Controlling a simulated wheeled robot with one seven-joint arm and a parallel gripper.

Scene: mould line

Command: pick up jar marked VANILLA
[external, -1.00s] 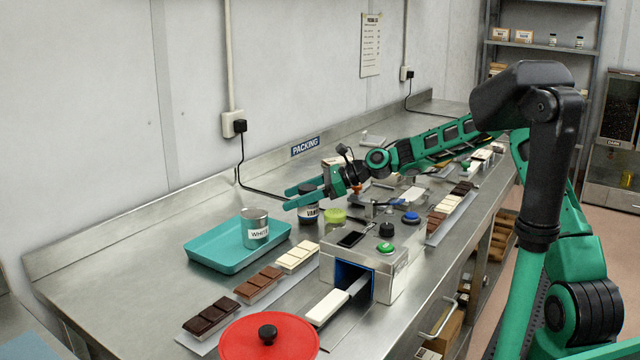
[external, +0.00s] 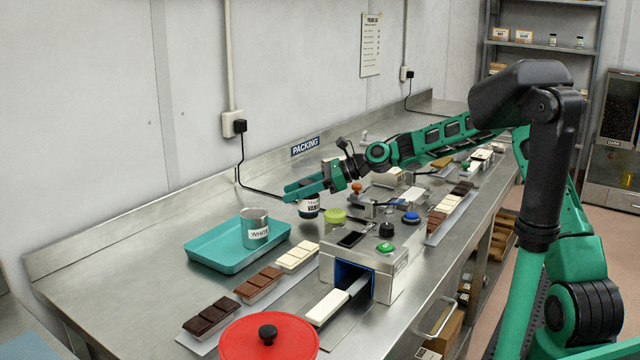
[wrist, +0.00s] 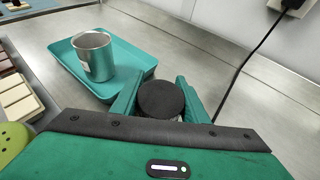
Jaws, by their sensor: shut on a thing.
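The jar marked VANILLA (external: 309,207) has a dark lid and a white label, and stands on the steel counter behind the green-lidded item. My gripper (external: 305,190) is shut on this jar near its top, with the green fingers covering part of it. In the wrist view the jar's round black lid (wrist: 161,98) sits between the two fingers (wrist: 160,100). The jar looks upright. I cannot tell whether its base touches the counter.
A teal tray (external: 205,252) holding a metal cup labelled WHITE (external: 254,229) is to the left. A yellow-green lidded item (external: 334,217) and a steel machine (external: 388,270) are close on the right. Chocolate bars (external: 259,283) and a red lid (external: 285,340) lie in front.

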